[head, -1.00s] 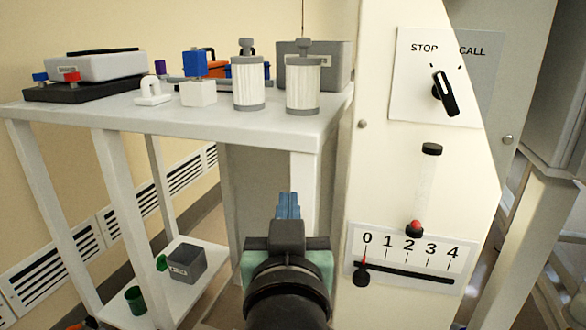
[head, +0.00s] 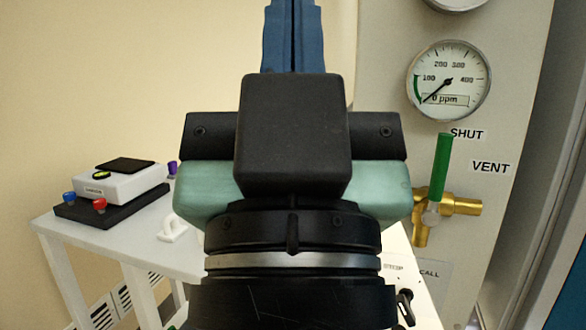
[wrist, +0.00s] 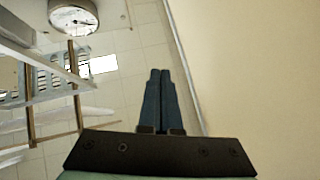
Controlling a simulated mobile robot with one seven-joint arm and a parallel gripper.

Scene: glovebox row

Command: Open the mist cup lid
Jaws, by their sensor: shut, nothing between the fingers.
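I cannot pick out the mist cup or its lid for certain in the current views. My gripper (head: 292,10) stands upright, large and close in the middle of the head view. Its blue fingers are together and empty, and they reach the top edge of that view. It hides the middle and right part of the white bench (head: 70,238). In the wrist view my gripper (wrist: 160,74) is also shut, with nothing between the fingers.
A white box with a dark top (head: 122,183) sits on a black base at the bench's left. A white bracket (head: 173,226) stands beside it. At right, a panel carries a gauge (head: 449,80) and a green-handled brass valve (head: 443,168). The wrist view shows a round dial (wrist: 73,17).

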